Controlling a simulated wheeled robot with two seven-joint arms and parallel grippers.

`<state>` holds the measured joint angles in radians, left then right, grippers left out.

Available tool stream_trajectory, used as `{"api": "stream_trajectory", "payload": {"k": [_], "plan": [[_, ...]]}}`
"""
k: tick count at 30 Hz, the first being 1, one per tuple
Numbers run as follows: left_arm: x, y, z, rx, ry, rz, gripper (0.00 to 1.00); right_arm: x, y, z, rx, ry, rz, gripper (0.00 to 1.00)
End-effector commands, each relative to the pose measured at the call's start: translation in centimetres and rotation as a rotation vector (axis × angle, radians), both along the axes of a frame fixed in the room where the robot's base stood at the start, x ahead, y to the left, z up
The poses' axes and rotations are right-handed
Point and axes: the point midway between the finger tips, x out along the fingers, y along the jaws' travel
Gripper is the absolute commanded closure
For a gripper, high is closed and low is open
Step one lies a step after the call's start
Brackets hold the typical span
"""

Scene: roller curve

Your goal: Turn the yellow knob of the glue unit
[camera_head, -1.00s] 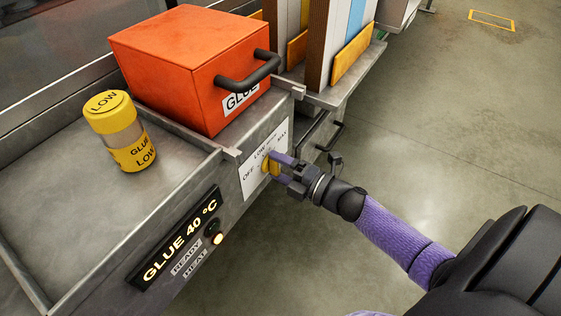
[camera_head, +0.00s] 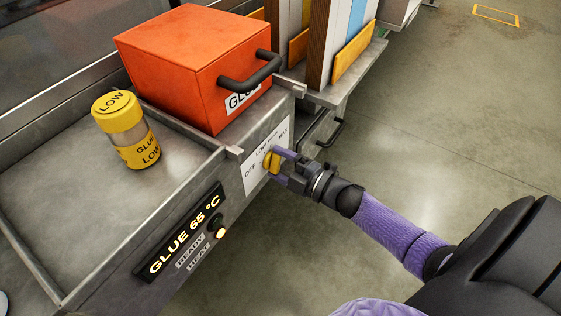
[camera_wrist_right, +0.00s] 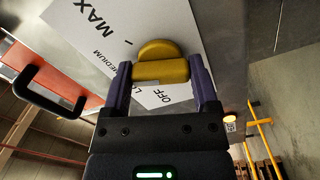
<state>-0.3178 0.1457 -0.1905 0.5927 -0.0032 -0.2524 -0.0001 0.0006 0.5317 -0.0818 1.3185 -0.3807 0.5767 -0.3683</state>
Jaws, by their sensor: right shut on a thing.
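The yellow knob (camera_head: 272,161) sits on a white dial plate (camera_head: 253,176) on the front of the glue unit (camera_head: 238,200). The plate reads OFF, LOW, MEDIUM and MAX; MEDIUM is readable in the wrist view. My right gripper (camera_head: 278,163) is shut on the knob. The wrist view shows the knob (camera_wrist_right: 160,62) between my purple fingers (camera_wrist_right: 160,84); I cannot tell exactly which mark it points to. My left gripper is not in view.
A yellow-capped container (camera_head: 127,130) marked GLUE LOW stands in the metal tray (camera_head: 52,190). An orange-red box (camera_head: 196,62) with a black handle (camera_head: 250,74) sits behind the dial. Boards (camera_head: 340,45) stand in a rack behind. The floor at right is clear.

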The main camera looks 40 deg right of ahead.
Motion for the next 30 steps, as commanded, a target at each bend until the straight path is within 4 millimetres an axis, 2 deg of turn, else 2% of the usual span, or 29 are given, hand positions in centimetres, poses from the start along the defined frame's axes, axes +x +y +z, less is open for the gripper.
{"api": "stream_trajectory", "payload": {"k": [5, 6, 9, 16, 19, 30], "plan": [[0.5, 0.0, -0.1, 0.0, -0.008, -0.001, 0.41, 0.0, 0.0, -0.1, -0.002, 0.002, 0.0, 0.82], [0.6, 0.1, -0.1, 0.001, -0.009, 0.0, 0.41, 0.0, 0.0, -0.1, -0.002, 0.002, 0.0, 0.21], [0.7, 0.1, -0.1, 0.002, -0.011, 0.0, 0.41, 0.0, 0.0, -0.1, -0.002, 0.002, 0.0, 0.0], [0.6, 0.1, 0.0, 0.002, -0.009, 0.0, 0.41, -0.1, 0.0, 0.0, -0.001, 0.0, 0.0, 0.0], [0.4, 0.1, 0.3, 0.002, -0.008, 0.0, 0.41, -0.9, -0.4, 0.0, -0.002, 0.002, -0.002, 0.0], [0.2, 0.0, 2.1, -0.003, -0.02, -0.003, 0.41, -8.1, -3.3, 0.0, -0.002, 0.004, -0.001, 0.0]]}}
